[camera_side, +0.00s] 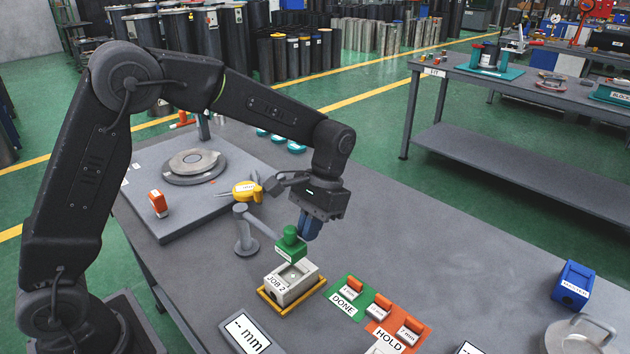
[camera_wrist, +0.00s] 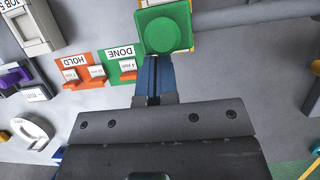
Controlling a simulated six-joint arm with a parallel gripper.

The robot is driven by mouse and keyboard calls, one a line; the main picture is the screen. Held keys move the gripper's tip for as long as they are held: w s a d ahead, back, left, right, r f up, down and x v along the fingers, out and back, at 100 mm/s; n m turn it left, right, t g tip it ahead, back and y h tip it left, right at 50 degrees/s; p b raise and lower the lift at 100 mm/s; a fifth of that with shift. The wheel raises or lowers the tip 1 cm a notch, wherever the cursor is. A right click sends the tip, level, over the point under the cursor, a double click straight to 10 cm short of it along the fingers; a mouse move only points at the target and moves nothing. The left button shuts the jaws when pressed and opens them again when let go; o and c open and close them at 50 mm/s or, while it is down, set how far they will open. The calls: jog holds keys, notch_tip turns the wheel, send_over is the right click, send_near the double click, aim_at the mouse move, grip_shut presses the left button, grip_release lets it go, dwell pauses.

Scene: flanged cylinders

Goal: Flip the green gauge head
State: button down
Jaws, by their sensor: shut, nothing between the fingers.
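The green gauge head (camera_side: 291,244) sits at the end of a grey arm on a short grey post (camera_side: 245,240), above the back of the grey JOB 2 block (camera_side: 287,287). In the wrist view the head (camera_wrist: 165,28) shows as a green square with a round boss, just beyond my fingertips. My gripper (camera_side: 304,234) has blue fingers pointing down, right beside the head. In the wrist view my gripper (camera_wrist: 154,60) is shut with nothing between the fingers. I cannot tell whether the fingertips touch the head.
The block rests in a yellow tray (camera_side: 268,302). To its right are a green DONE pad (camera_side: 343,309) and an orange HOLD pad (camera_side: 387,337) with small tagged blocks. A yellow gauge (camera_side: 247,190) lies behind the post. The table right of my gripper is mostly clear.

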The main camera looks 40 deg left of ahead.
jog(key=shift+s+d+f+m, duration=0.1)
jog(key=shift+s+m, duration=0.2)
jog(key=shift+s, duration=0.2)
jog(key=shift+s, duration=0.1)
jog(key=shift+w, duration=0.55)
jog(key=w+r, duration=0.7)
jog(key=r, duration=0.2)
jog(key=shift+r, duration=0.3)
